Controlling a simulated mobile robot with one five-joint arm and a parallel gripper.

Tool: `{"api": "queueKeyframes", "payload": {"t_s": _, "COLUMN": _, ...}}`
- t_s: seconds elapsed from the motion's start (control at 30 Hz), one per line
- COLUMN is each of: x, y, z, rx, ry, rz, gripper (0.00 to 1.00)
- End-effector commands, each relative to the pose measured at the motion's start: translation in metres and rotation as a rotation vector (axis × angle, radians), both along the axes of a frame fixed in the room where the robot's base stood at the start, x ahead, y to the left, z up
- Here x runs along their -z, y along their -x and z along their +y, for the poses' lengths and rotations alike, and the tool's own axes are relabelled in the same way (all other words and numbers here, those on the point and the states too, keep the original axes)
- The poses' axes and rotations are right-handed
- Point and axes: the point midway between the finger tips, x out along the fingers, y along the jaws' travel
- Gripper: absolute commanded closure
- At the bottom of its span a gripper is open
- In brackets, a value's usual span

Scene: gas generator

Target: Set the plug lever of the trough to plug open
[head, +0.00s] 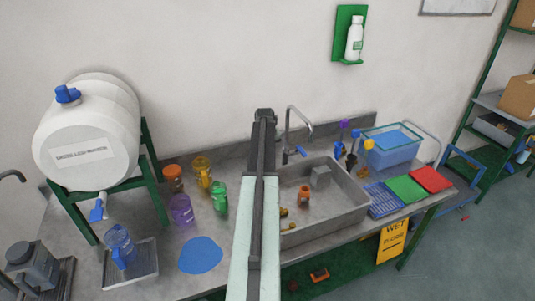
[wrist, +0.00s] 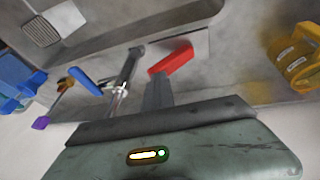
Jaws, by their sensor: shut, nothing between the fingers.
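The trough is the grey steel sink (head: 345,205) set in the bench; part of it shows at the top of the wrist view (wrist: 110,22). A red lever (wrist: 172,58), which I take for the plug lever, shows in the wrist view at the sink's back edge. In the head view it is hidden, apparently behind my arm. My gripper (wrist: 158,78) is shut and empty, its grey fingertips right at the red lever's lower end. I cannot tell whether they touch it. The lever's setting is unclear.
A tap (head: 290,125) with a blue handle (wrist: 85,81) stands close beside my gripper. A yellow jug (wrist: 298,58) is on the other side. A blue basin (head: 390,150) stands right of the sink, and a distilled water tank (head: 90,130) at left.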

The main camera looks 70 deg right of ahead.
Motion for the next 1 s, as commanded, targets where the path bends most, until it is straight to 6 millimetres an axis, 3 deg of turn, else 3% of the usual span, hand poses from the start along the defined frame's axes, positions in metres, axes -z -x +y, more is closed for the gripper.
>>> {"api": "queueKeyframes", "payload": {"t_s": 0.83, "x": -0.002, "y": -0.024, "z": 0.016, "rx": -0.017, "ry": 0.004, "rz": 0.004, "gripper": 1.0}}
{"api": "queueKeyframes", "payload": {"t_s": 1.0, "x": -0.011, "y": -0.027, "z": 0.02, "rx": -0.02, "ry": 0.005, "rz": 0.003, "gripper": 1.0}}
